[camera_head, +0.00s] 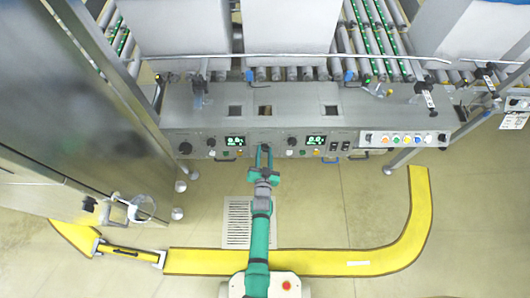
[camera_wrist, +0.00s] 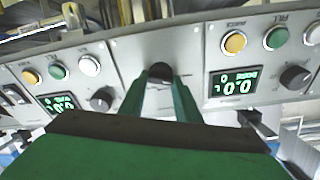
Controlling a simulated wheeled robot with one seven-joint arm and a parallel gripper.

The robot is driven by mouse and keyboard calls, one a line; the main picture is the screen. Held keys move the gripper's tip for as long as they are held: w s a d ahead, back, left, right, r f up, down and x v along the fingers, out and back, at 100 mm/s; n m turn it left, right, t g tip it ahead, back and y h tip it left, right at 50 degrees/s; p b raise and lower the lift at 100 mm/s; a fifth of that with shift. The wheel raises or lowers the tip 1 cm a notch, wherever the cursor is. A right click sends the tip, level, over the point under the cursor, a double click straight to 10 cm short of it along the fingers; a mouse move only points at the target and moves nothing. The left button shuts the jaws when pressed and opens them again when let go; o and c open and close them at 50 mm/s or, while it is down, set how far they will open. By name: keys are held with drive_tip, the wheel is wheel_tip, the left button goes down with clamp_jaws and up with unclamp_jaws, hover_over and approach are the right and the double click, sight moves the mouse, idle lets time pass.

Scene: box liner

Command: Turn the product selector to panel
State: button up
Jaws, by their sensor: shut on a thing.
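A dark round knob (camera_wrist: 160,72), which appears to be the product selector, sits on the grey control panel (camera_wrist: 136,52) between two display sections. My gripper (camera_wrist: 162,80) reaches it from below in the wrist view, with one green finger on each side, and is shut on it. In the head view my gripper (camera_head: 264,150) meets the front of the machine between the two green displays, and it hides the knob there. The knob's pointer and any position labels cannot be read.
Two lit displays, left (camera_head: 235,141) and right (camera_head: 316,140), flank my gripper. Other black knobs stand beside them, left (camera_wrist: 101,99) and right (camera_wrist: 295,77). Coloured push buttons (camera_head: 400,138) line the right of the machine.

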drive_tip(key=shift+f, duration=0.1)
drive_tip(key=shift+a, duration=0.15)
drive_tip(key=o, duration=1)
drive_tip(key=shift+o, duration=0.2)
drive_tip(key=shift+d, duration=0.2)
drive_tip(key=shift+s, duration=0.1)
drive_tip(key=s+r, duration=0.2)
drive_tip(key=s, duration=0.8)
drive_tip(key=shift+s+a+r, duration=0.15)
drive_tip(key=shift+s+a, duration=0.05)
drive_tip(key=shift+s, duration=0.05)
